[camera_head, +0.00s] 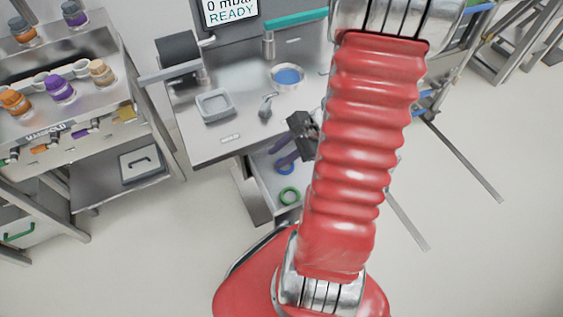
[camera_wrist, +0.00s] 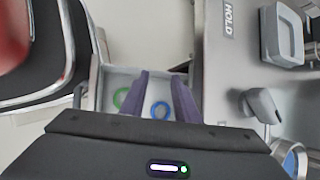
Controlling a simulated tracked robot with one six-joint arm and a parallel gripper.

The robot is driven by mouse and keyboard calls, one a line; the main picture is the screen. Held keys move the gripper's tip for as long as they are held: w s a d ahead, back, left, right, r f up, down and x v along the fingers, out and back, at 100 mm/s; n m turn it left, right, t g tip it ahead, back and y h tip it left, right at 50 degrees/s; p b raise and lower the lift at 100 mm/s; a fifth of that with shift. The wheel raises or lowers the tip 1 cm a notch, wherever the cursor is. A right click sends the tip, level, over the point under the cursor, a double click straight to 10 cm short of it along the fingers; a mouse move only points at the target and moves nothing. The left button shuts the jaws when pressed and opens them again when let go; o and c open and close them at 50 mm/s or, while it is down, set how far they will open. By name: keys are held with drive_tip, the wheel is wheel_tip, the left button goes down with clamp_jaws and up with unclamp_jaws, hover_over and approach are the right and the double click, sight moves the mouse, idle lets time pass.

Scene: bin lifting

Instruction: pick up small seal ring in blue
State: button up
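A blue ring (camera_wrist: 160,109) lies in a pale open drawer (camera_wrist: 112,74). In the wrist view it shows between the two purple fingers of my gripper (camera_wrist: 161,77). The gripper is open, with nothing between its fingertips that I can see held. In the head view my gripper (camera_head: 280,152) hangs over the drawer, and the blue ring (camera_head: 284,168) shows just below the fingers, partly covered. The exact height of the fingers above the ring cannot be told.
A green ring (camera_head: 289,196) lies in the same drawer near the blue one. The steel worktop (camera_head: 200,140) overhangs the drawer's back, with a grey tray (camera_head: 215,106) and a bowl of blue (camera_head: 287,76) on it. A shelf cart (camera_head: 110,180) stands at left.

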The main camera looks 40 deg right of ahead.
drive_tip(key=s+d+f+m+t+h, duration=0.2)
drive_tip(key=s+d+f+m, duration=0.1)
drive_tip(key=d+f+m, duration=0.6)
wheel_tip(320, 180, down, 2)
drive_tip(key=shift+s+d+f+m+h, duration=0.2)
drive_tip(key=shift+d+m+h, duration=0.15)
drive_tip(key=shift+m, duration=0.85)
approach(282, 171)
drive_tip(key=shift+s+x, duration=0.2)
drive_tip(key=shift+x, duration=0.85)
drive_tip(key=shift+w+f, duration=0.15)
drive_tip(key=shift+f, duration=0.15)
drive_tip(key=shift+w+f, duration=0.1)
drive_tip(key=shift+x, duration=2.45)
drive_tip(key=shift+w, duration=0.15)
